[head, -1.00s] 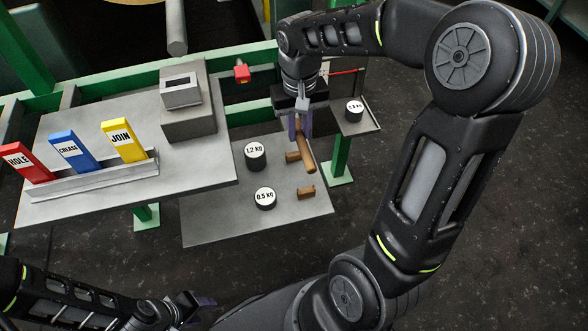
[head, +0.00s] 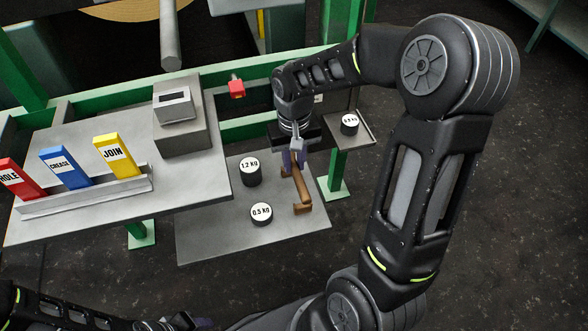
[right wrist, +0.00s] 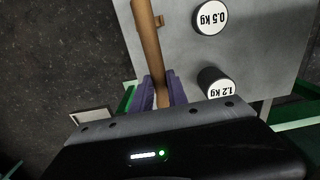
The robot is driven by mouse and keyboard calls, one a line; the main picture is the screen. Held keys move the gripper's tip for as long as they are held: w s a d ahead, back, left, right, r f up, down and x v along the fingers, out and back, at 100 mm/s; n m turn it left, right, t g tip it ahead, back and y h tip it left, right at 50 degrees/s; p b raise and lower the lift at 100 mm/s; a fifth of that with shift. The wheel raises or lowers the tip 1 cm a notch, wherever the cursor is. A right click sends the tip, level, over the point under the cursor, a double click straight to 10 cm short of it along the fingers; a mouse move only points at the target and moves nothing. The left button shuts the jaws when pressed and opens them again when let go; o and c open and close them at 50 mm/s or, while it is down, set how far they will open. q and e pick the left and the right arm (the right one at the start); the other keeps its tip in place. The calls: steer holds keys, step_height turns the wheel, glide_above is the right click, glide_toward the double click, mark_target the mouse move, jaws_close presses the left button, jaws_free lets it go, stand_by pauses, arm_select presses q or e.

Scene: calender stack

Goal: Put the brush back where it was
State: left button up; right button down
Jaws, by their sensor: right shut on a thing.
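The brush shows as a long brown wooden handle (head: 299,180), slanting down from my right gripper (head: 294,160). In the right wrist view, the handle (right wrist: 149,45) runs between the purple fingers (right wrist: 160,95), which are shut on it. Two small wooden rest blocks stand on the lower grey shelf: a near one (head: 303,209) and a far one (head: 284,171), partly hidden. The handle lines up over the near block in the head view; I cannot tell whether they touch. My left gripper (head: 201,323) is at the bottom edge, mostly cut off.
A 1.2 kg weight (head: 250,172) and a 0.5 kg weight (head: 261,213) stand left of the brush on the lower shelf (head: 210,235). A small side tray (head: 362,138) holds another weight (head: 349,124). The raised table (head: 190,185) lies further left.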

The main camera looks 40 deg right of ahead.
mark_target(294, 164)
steer(key=shift+f, duration=1.6)
steer(key=shift+f+b, duration=0.55)
steer(key=shift+b, duration=0.1)
steer(key=c, duration=1.3)
jaws_free()
steer(key=shift+r, duration=0.15)
steer(key=shift+r+p, duration=0.55)
steer(key=shift+r, duration=0.15)
step_height(294, 164, up, 11)
steer(key=shift+r+p, duration=0.2)
steer(key=shift+p, duration=0.8)
